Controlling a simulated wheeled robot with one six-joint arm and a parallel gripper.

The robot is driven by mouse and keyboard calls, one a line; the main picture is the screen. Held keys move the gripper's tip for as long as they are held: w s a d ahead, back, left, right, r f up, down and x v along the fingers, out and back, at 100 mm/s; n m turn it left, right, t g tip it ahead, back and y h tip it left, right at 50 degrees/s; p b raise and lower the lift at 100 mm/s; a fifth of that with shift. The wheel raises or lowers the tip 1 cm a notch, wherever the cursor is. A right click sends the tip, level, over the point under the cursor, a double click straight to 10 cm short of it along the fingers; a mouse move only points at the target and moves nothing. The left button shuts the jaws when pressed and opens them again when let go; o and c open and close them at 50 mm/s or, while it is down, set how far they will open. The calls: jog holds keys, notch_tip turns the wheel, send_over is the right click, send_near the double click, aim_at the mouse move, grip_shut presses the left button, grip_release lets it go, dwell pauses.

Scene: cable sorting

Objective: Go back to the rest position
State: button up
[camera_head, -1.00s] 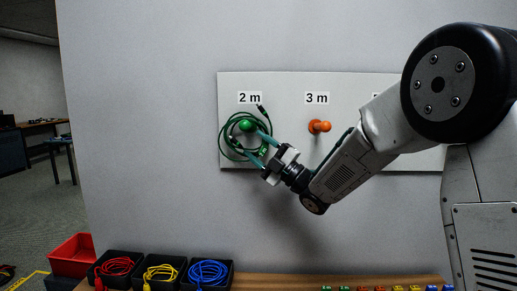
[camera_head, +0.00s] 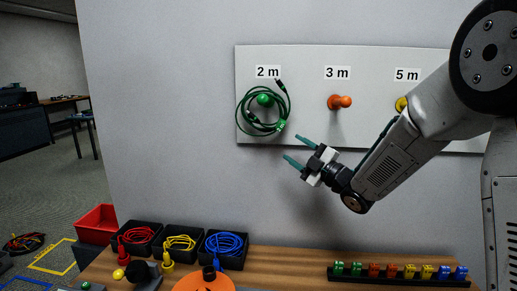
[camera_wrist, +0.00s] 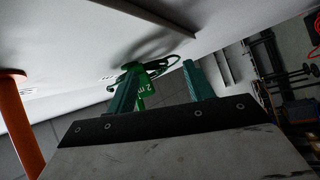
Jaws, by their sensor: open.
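My gripper (camera_head: 293,151) is open and empty, with its two teal fingers apart, in front of the wall below the peg board (camera_head: 300,132). A coiled green cable (camera_head: 243,112) hangs around the green peg (camera_head: 265,99) under the "2 m" label, up and left of my gripper and apart from it. In the wrist view my gripper (camera_wrist: 160,87) shows with its fingers spread, and the green cable (camera_wrist: 172,62) with its green tag lies beyond them.
An orange peg (camera_head: 340,102) and a partly hidden yellow peg (camera_head: 401,104) are empty. Black bins with red (camera_head: 138,236), yellow (camera_head: 181,243) and blue (camera_head: 226,244) cables stand on the wooden table (camera_head: 290,262). A red bin (camera_head: 96,225) stands at left. A rack of colored clips (camera_head: 400,274) lies at right.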

jog(key=w+d+f+m+g+h, duration=0.1)
jog(key=d+f+m+h, duration=0.55)
jog(key=f+h, duration=0.2)
jog(key=s+d+f+m+g+h, duration=0.4)
jog(key=s+d+m+g+h, duration=0.3)
jog(key=s, duration=0.4)
jog(key=s+r+m+g, duration=0.2)
jog(key=s, duration=0.9)
jog(key=s+a+r+m+g, duration=0.1)
jog(key=s+m+g, duration=0.1)
jog(key=s, duration=0.9)
jog(key=s+a+r+m+g+y, duration=0.1)
jog(key=s+m, duration=0.3)
jog(key=s, duration=0.7)
jog(key=shift+s+a+r+g, duration=0.25)
jog(key=shift+s+r+g, duration=0.05)
jog(key=shift+r+g, duration=0.55)
